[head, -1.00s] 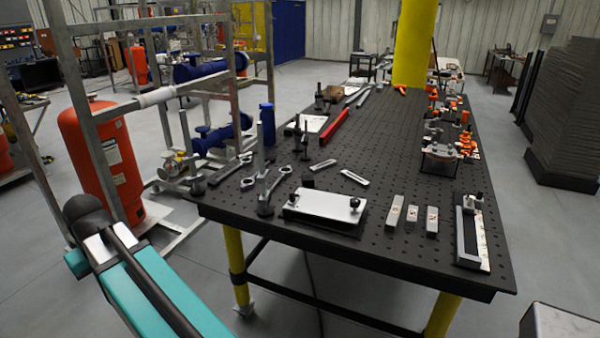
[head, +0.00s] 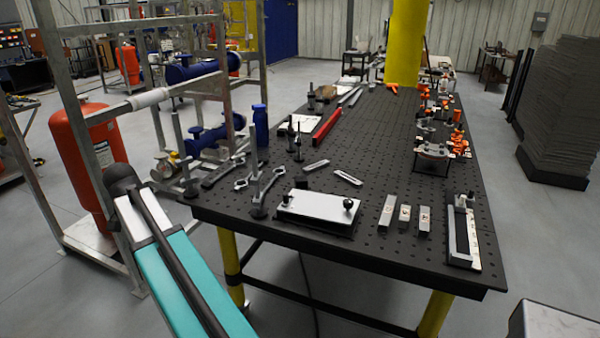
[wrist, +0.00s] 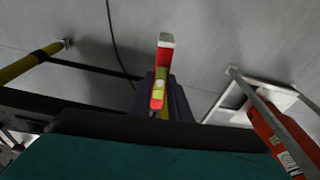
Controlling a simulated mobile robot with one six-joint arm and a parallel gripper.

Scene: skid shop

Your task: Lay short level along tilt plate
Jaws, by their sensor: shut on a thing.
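The short level (wrist: 164,48) is red with a pale end and yellow-green vials; it shows in the wrist view, pointing away from the camera. My gripper (wrist: 160,92) is shut on it, with a dark finger on each side. The floor lies beyond the level. The gripper and level do not show in the head view. The tilt plate (head: 316,207), a pale rectangular plate with dark knobs, lies near the front edge of the black bench in the head view. Nothing lies along its top.
The black perforated bench (head: 375,150) has a red bar (head: 326,124), wrenches, three metal blocks (head: 405,215) and orange clamps on it. A metal frame and red tank (head: 85,150) stand left. The bench's middle is mostly clear.

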